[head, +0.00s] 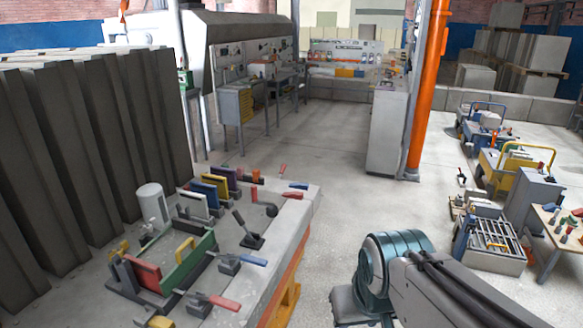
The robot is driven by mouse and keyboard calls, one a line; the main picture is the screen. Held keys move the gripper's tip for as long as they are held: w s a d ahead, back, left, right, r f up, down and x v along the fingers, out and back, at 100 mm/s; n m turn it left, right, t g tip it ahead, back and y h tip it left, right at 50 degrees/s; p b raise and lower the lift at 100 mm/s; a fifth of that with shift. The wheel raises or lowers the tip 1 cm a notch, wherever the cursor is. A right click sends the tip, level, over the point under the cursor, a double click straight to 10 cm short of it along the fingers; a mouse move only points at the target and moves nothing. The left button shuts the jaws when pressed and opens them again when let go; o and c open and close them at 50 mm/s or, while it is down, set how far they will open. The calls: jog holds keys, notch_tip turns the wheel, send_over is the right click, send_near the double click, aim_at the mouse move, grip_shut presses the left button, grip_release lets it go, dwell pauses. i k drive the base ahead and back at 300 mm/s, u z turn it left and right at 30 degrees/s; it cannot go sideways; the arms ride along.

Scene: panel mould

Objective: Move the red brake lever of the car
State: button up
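Two small wheeled vehicles stand at the right: a blue-framed one (487,118) and a yellow-framed one behind a grey cabinet (526,160). They are far off and small, and I cannot make out a red brake lever on either. Several red-handled levers show on the grey mould table at the lower left. One red handle (219,302) lies low at the table's front. My arm's links show at the lower right, but my gripper is not in view.
Tall grey panels (95,150) stand behind the mould table (270,225). An orange post (428,85) rises beside a grey cabinet (390,125). A low metal box (490,240) and a small table (560,225) stand at right. The middle floor (335,165) is clear.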

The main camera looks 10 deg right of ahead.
aim_at(282, 169)
jog(key=z, duration=0.65)
jog(key=i, duration=1.3)
jog(key=z, duration=0.5)
jog(key=i, duration=1.55)
jog(key=u, duration=1.3)
jog(key=i, duration=0.95)
jog(key=u, duration=0.85)
